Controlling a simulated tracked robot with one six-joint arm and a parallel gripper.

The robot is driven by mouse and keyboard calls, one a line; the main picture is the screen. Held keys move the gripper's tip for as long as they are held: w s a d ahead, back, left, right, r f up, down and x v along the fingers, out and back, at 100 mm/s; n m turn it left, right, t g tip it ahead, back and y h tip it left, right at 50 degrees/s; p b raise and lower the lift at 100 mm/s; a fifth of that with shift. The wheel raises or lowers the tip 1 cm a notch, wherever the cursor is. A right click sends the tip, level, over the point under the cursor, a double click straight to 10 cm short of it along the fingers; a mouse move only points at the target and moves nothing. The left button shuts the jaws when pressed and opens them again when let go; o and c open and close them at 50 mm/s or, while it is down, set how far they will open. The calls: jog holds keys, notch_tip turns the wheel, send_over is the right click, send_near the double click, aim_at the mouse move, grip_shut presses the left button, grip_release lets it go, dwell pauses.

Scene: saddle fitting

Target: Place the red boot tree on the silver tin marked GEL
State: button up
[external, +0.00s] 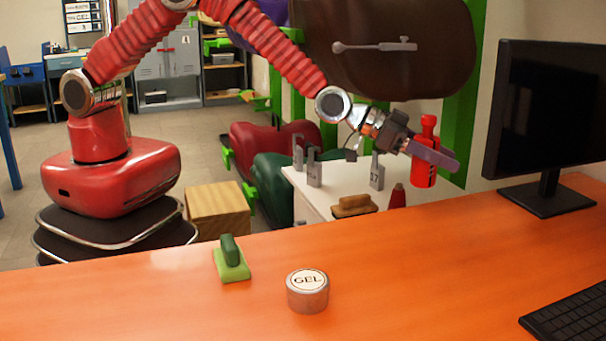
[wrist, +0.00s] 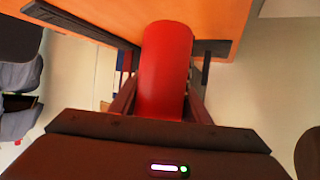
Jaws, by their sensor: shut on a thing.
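The red boot tree (external: 426,172) is a red upright body with a narrower neck and a knob on top. My gripper (external: 432,154) is shut on it and holds it in the air beyond the orange desk, right of the white cabinet. In the wrist view the red boot tree (wrist: 165,70) fills the space between the fingers. The silver tin marked GEL (external: 307,294) stands on the orange desk near the front, label up. Nothing is on its lid. It lies well to the left of and nearer than my gripper.
A green brush (external: 231,262) stands on the desk left of the tin. A monitor (external: 545,120) and a keyboard (external: 570,310) are at the right. The white cabinet (external: 318,200) holds grey numbered stands, a brown brush (external: 354,206) and a small red item (external: 397,197). The desk between is clear.

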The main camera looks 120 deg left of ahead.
jog(key=s+d+r+m+h, duration=0.1)
jog(key=d+r+h, duration=0.15)
jog(key=d, duration=0.85)
jog(key=d+r+m+h, duration=0.1)
jog(key=d+r+m, duration=0.15)
jog(key=d, duration=0.85)
jog(key=s+d, duration=1)
jog(key=d, duration=0.3)
jog(key=shift+s+h, duration=0.15)
jog(key=shift+h, duration=0.2)
notch_tip(320, 180, down, 6)
jog(key=shift+f, duration=0.2)
